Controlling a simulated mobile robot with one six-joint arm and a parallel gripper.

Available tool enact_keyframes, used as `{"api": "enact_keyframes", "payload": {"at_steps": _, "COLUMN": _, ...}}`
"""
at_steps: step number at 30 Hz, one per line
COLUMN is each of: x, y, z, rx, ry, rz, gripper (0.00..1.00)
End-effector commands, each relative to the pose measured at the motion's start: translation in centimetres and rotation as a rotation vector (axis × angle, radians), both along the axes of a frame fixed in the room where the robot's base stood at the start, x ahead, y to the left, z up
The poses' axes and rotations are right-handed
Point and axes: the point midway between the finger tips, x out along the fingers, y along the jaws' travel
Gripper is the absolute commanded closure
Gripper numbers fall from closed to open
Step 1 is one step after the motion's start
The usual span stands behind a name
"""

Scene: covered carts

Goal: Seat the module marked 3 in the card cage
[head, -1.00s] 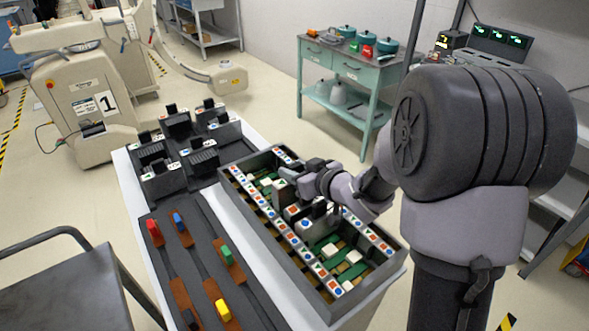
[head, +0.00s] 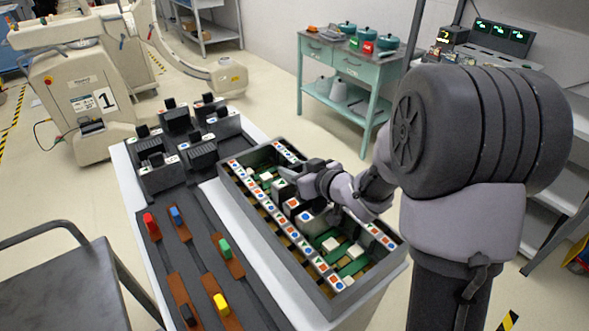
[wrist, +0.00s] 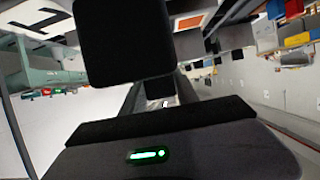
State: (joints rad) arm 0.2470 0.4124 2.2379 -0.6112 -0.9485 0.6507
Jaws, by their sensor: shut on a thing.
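The card cage (head: 228,183) is a long dark grey open box on the right of the white-sided cart. It has rows of white tiles with coloured marks and green boards inside. My gripper (head: 297,179) is over the middle of the cage, shut on a module. The wrist view shows a black block (wrist: 124,42) close in front of the gripper; I take it to be part of the held module. The module's mark is not readable, and its lower part is hidden. I cannot tell whether it touches the cage floor. White-topped modules (head: 308,216) stand in the cage beside the gripper.
A dark rack (head: 165,185) with several black-handled modules stands at the cart's far left. A dark panel (head: 195,275) with coloured blocks on brown strips lies left of the cage.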

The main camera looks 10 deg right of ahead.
Motion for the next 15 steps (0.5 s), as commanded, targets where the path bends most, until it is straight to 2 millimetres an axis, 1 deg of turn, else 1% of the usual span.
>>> {"api": "enact_keyframes", "payload": {"at_steps": 15, "x": 0.0, "y": 0.0, "z": -1.3, "rx": 0.001, "ry": -0.001, "rz": 0.0, "gripper": 1.0}}
